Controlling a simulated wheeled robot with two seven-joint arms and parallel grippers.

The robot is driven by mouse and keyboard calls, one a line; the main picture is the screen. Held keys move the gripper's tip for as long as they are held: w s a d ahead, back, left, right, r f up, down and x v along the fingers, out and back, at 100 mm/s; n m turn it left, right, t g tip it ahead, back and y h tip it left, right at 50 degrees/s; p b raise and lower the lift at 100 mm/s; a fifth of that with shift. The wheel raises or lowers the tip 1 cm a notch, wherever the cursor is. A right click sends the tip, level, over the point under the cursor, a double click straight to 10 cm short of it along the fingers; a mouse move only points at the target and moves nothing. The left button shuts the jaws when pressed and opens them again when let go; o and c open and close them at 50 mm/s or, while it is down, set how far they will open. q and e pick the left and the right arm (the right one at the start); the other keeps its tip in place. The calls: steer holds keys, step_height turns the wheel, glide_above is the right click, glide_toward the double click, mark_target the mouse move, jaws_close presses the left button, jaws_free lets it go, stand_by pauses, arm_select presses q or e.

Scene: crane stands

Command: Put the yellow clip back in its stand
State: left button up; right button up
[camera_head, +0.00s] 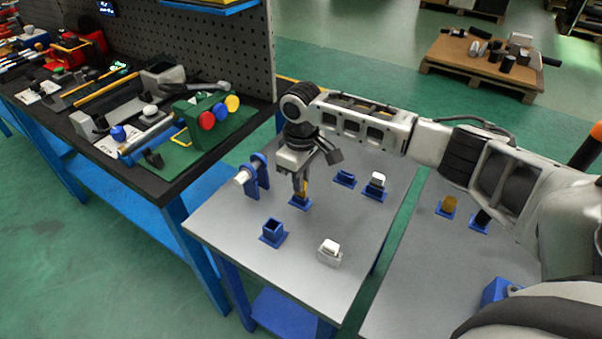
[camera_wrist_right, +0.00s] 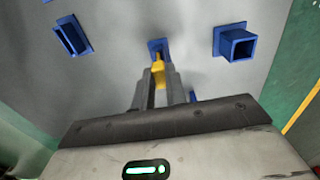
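The yellow clip (camera_head: 304,188) is between the fingers of my right gripper (camera_head: 300,182), low over a small blue stand (camera_head: 300,203) on the grey table. In the right wrist view the yellow clip (camera_wrist_right: 158,72) shows between the two grey fingers of my right gripper (camera_wrist_right: 158,84), which look closed on it. Its far end meets the blue stand (camera_wrist_right: 157,45) in the picture. I cannot tell whether the tip is inside the stand's opening. My left gripper is not in view.
On the grey table (camera_head: 250,215) stand an empty square blue holder (camera_head: 272,231), a blue bracket with a white cylinder (camera_head: 242,178), a white block (camera_head: 329,252), a blue slot stand (camera_head: 345,178) and a white-topped piece on a blue base (camera_head: 376,184). A cluttered dark workbench (camera_head: 190,165) is left.

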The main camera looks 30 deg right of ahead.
steer(key=o, duration=0.5)
steer(key=shift+r+p, duration=0.6)
steer(key=shift+r, duration=1.95)
